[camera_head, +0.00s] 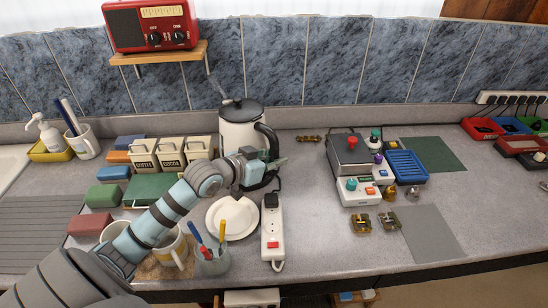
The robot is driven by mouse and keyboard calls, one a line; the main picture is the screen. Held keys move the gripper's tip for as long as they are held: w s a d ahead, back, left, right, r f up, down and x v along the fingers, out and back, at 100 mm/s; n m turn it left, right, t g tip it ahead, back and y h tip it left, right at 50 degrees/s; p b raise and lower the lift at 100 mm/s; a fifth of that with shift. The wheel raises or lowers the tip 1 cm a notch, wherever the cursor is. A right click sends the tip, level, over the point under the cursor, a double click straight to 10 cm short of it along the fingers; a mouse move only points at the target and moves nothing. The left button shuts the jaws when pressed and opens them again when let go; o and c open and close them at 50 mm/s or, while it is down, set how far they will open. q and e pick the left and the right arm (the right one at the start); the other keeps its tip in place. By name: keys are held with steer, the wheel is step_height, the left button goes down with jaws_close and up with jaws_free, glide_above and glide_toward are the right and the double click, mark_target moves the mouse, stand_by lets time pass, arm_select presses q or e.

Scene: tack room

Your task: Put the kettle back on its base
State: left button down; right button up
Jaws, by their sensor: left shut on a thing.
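The kettle (240,132) has a pale body, a dark lid and a black handle on its right side. It is upright at the back of the counter, left of centre. My left gripper (272,164) is in front of it, shut on the black handle. My wrist and gripper hide the kettle's lower part, so I cannot tell whether it touches the counter or a base. No kettle base can be clearly made out. A black cord runs from near the kettle to a plug in the white power strip (272,236). My right gripper is out of view.
A round white plate-like disc (232,220) lies in front of the kettle. A pen cup (215,262) and mugs stand near the front edge. Labelled canisters (171,152) stand to the left. A red radio (152,25) sits on a shelf above.

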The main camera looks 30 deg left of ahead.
arm_select(q)
steer(key=shift+f+b, duration=0.35)
steer(key=shift+f, duration=0.15)
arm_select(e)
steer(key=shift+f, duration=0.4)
